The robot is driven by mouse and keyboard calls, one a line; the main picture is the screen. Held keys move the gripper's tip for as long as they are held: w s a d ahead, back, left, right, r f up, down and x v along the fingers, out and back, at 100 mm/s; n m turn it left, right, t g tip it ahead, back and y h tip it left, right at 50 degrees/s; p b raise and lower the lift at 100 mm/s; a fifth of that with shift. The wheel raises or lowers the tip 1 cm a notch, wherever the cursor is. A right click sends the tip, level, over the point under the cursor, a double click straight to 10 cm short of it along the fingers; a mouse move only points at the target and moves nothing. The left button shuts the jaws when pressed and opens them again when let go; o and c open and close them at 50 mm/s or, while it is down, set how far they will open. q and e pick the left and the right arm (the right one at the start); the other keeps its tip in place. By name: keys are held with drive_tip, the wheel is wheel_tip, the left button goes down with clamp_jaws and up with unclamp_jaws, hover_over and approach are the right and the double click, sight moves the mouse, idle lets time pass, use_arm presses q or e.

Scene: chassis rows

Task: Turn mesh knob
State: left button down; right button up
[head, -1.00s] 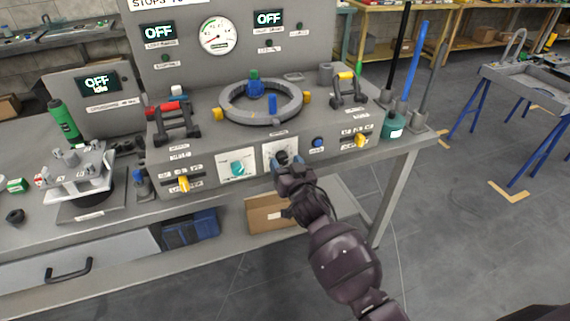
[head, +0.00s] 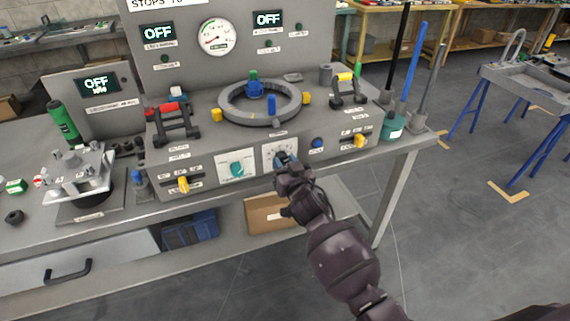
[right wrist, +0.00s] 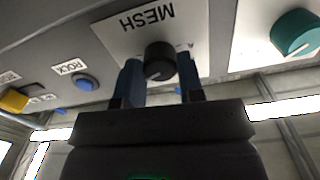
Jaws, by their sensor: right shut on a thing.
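The mesh knob (right wrist: 160,61) is a black round knob on a white plate lettered MESH, seen upside down in the right wrist view. In the head view its plate (head: 269,153) is on the front of the grey console, and my gripper largely hides the knob. My right gripper (head: 285,162) reaches it from the front. In the right wrist view its two blue fingers (right wrist: 160,78) are on either side of the knob, shut on it. My left gripper is in no view.
A teal knob (head: 237,169) is beside the mesh plate, and a blue button (head: 317,143) is on its other side. Yellow levers (head: 183,184) stick out of the console front. A ring fixture (head: 233,112) and red-handled bracket (head: 166,107) stand on top.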

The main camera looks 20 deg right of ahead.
drive_tip(key=n, duration=0.3)
drive_tip(key=n+p, duration=0.1)
drive_tip(key=n, duration=0.3)
drive_tip(key=shift+n, duration=0.4)
drive_tip(key=n, duration=0.2)
drive_tip(key=shift+n, duration=1.3)
drive_tip(key=n, duration=0.4)
drive_tip(key=shift+n, duration=2)
